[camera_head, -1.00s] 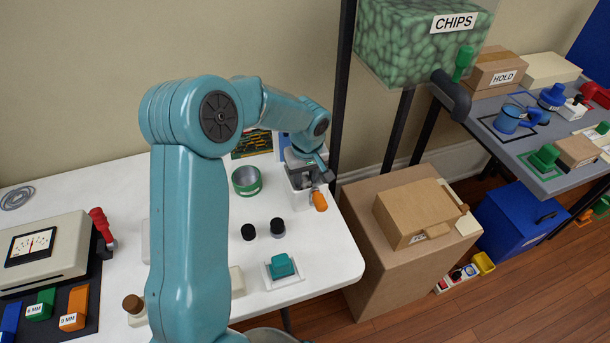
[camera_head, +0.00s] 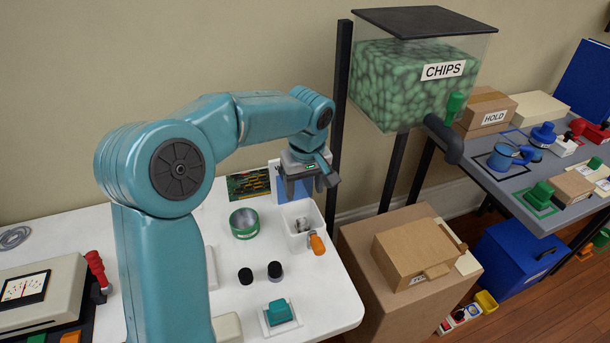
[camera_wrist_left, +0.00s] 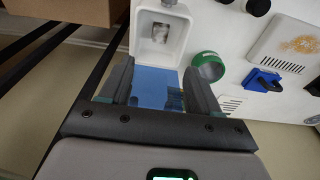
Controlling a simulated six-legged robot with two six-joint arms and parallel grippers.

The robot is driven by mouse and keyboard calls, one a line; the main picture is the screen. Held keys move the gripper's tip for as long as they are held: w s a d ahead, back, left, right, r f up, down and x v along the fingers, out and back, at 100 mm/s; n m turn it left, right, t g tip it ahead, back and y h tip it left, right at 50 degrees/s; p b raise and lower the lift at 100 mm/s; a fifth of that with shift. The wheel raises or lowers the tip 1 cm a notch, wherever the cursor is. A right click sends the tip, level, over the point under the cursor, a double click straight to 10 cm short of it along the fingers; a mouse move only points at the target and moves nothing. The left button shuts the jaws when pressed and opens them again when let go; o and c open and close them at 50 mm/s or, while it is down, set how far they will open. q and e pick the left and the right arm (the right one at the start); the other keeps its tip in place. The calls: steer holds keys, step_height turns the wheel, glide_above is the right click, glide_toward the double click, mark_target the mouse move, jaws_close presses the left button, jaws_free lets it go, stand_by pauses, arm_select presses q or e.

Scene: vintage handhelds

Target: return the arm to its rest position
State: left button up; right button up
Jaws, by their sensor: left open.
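My left gripper (camera_head: 308,184) is at the end of the teal arm, raised above the back right part of the white table. Its jaws are open and empty, and it also shows in the wrist view (camera_wrist_left: 152,90). My right gripper is not in view.
A green-rimmed tin (camera_head: 244,223) and two black knobs (camera_head: 260,275) sit on the white table (camera_head: 325,300). A dark post (camera_head: 338,130) and the CHIPS hopper (camera_head: 415,85) stand right of the gripper. A teal block (camera_head: 279,312) lies near the front edge.

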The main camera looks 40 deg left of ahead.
arm_select(q)
steer(key=shift+s+d+r, duration=0.1)
steer(key=shift+d+r, duration=0.1)
steer(key=shift+r, duration=1.4)
